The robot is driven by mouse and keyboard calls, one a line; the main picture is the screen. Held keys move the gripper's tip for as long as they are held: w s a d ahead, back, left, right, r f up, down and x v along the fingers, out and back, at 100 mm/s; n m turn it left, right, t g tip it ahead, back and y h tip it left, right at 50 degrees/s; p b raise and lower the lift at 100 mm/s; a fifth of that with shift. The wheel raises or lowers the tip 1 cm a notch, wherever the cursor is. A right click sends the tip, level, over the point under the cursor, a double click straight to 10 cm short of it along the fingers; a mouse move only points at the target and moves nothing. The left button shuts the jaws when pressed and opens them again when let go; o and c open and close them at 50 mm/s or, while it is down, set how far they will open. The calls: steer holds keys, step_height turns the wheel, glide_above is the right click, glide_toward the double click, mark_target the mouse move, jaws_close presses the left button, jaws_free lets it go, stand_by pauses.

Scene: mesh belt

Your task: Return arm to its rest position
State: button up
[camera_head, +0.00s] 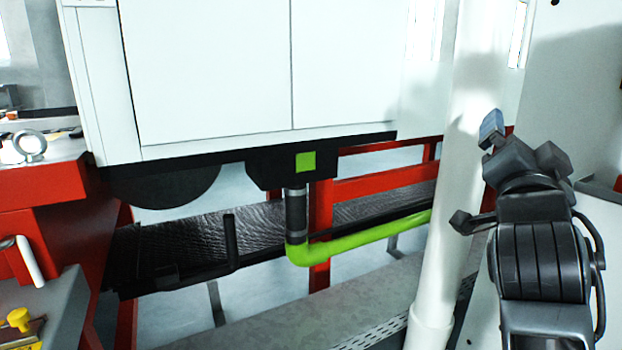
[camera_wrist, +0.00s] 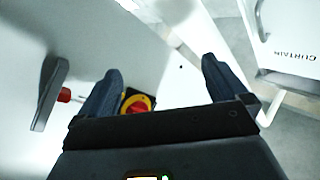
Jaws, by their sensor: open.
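My gripper (camera_head: 491,128) is at the right of the head view, raised beside a white vertical post (camera_head: 455,200) and in front of a pale panel. One blue-grey fingertip shows there; the other is hard to make out. In the wrist view my gripper (camera_wrist: 160,78) has its two dark fingers spread wide apart, with nothing held between them. A red and yellow rotary switch (camera_wrist: 137,102) shows beyond the fingers, close to the left one in the picture. Its distance from the finger cannot be told.
A grey handle-like part (camera_wrist: 48,95) is left in the wrist view; a white panel marked CURTAIN (camera_wrist: 292,35) is right. A black mesh belt (camera_head: 190,240), red frame (camera_head: 375,185) and green pipe (camera_head: 350,243) lie under the white cabinet (camera_head: 205,70). A red machine (camera_head: 50,185) stands left.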

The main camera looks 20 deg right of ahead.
steer(key=s+a+f+n+t+y, duration=0.2)
steer(key=a+f+n+y, duration=0.35)
steer(key=f, duration=0.35)
steer(key=s+a+f+n+t+y, duration=0.2)
steer(key=a+f+n+y, duration=0.3)
steer(key=f+n, duration=0.3)
steer(key=s+a+f+n+g+y, duration=0.1)
steer(key=s+a+f+n+y, duration=0.15)
steer(key=s+a+f, duration=0.5)
steer(key=s+a+f+n+g+y, duration=0.1)
steer(key=s+a+f+y, duration=0.3)
steer(key=s, duration=0.6)
steer(key=s+a+f, duration=0.1)
steer(key=s+a, duration=0.1)
steer(key=s, duration=0.7)
step_height(320, 180, up, 22)
steer(key=p, duration=2.1)
steer(key=shift+f+g+p, duration=0.15)
steer(key=shift+g+p, duration=0.25)
steer(key=shift+s+d, duration=0.1)
steer(key=shift+c, duration=0.4)
